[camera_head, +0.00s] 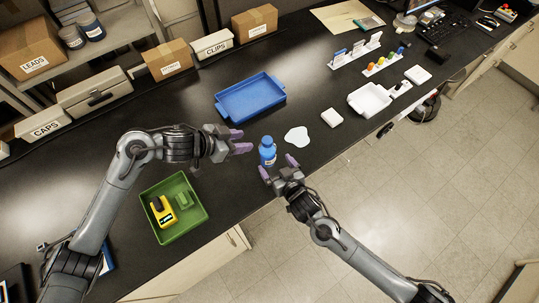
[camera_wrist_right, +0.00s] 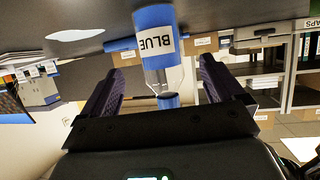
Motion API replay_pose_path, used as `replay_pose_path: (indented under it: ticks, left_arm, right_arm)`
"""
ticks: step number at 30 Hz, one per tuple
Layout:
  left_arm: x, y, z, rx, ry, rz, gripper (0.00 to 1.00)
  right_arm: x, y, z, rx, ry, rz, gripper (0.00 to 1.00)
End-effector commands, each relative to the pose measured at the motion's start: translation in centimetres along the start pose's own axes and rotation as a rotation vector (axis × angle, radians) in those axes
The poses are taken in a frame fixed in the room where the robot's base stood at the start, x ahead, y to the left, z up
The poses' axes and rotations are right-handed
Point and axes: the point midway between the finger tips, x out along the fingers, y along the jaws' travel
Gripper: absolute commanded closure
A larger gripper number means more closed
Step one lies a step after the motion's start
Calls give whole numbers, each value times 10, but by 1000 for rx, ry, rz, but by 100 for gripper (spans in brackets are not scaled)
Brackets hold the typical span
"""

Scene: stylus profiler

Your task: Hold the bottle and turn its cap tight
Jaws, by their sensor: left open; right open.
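A small bottle (camera_head: 267,154) with a blue cap (camera_head: 267,141) stands upright on the black bench near its front edge. In the right wrist view the bottle (camera_wrist_right: 156,40) appears inverted, with a white label reading BLUE, a clear upper part and the cap (camera_wrist_right: 168,101). My right gripper (camera_head: 278,167) is open at the bottle's front side. Its fingers appear on either side of the bottle in the wrist view (camera_wrist_right: 166,70), with gaps visible. My left gripper (camera_head: 241,141) is open and empty, just left of the bottle, fingers pointing towards it.
A white irregular patch (camera_head: 297,136) lies right of the bottle. A blue tray (camera_head: 251,98) is behind. A green tray (camera_head: 160,235) holding a yellow device (camera_head: 163,211) is front left. White containers (camera_head: 370,99) and a rack (camera_head: 356,51) stand right. Boxes line the back.

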Motion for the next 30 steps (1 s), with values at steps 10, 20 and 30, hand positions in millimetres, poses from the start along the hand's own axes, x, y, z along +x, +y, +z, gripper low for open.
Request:
replay_pose_path:
  ticks: [10, 20, 30]
  left_arm:
    - [0, 0, 0, 0, 0, 0, 57]
    - [0, 0, 0, 0, 0, 0, 57]
    - [0, 0, 0, 0, 0, 0, 57]
  right_arm:
    - [54, 0, -2, 0, 1, 0, 5]
    - [79, 0, -1, 1, 0, 0, 5]
    - [81, 0, 0, 1, 0, 0, 5]
